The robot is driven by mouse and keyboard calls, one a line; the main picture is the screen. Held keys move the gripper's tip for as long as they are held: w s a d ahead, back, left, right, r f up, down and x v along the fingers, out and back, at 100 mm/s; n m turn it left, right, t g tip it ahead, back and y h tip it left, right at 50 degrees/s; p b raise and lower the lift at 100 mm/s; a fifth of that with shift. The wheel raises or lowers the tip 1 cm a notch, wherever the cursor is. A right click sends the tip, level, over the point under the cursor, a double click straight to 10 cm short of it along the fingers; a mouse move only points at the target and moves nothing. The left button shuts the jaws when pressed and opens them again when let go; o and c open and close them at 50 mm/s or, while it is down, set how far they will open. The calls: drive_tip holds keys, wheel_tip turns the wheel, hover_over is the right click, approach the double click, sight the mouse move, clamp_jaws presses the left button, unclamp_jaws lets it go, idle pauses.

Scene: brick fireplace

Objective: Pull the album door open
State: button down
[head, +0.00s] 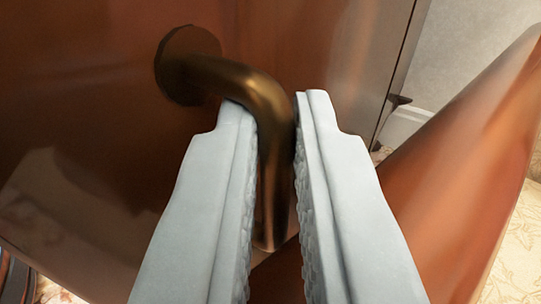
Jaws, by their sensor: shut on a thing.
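The door (90,130) is a glossy reddish-brown wooden panel that fills the left and middle of the head view. A bent bronze handle (240,82) comes out of a round plate on the door and turns downward. My gripper (277,115) has its two pale grey fingers on either side of the handle's hanging part and is shut on it. The lower part of the handle is partly hidden between the fingers.
Another glossy reddish-brown panel (470,170) slants across the right side, close to my right finger. A pale wall (470,50) and a white baseboard (402,127) show behind it. Patterned cream floor (517,260) shows at the lower right.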

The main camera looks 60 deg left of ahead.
drive_tip(key=c, duration=2.2)
unclamp_jaws()
drive_tip(key=shift+w+d+r, duration=0.3)
drive_tip(key=shift+w+d, duration=0.05)
drive_tip(key=shift+w, duration=0.2)
drive_tip(key=shift+w+d+r, duration=0.3)
drive_tip(key=shift+w+d, duration=0.05)
drive_tip(key=shift+w, duration=0.2)
drive_tip(key=c, duration=2.1)
unclamp_jaws()
drive_tip(key=shift+d, duration=0.15)
drive_tip(key=o, duration=0.7)
drive_tip(key=shift+w+d, duration=0.1)
drive_tip(key=shift+d, duration=0.25)
drive_tip(key=v, duration=1.1)
drive_tip(key=f+v, duration=0.1)
drive_tip(key=v, duration=0.4)
drive_tip(key=shift+s+d, duration=0.2)
drive_tip(key=shift+s, duration=0.25)
drive_tip(key=shift+c, duration=0.6)
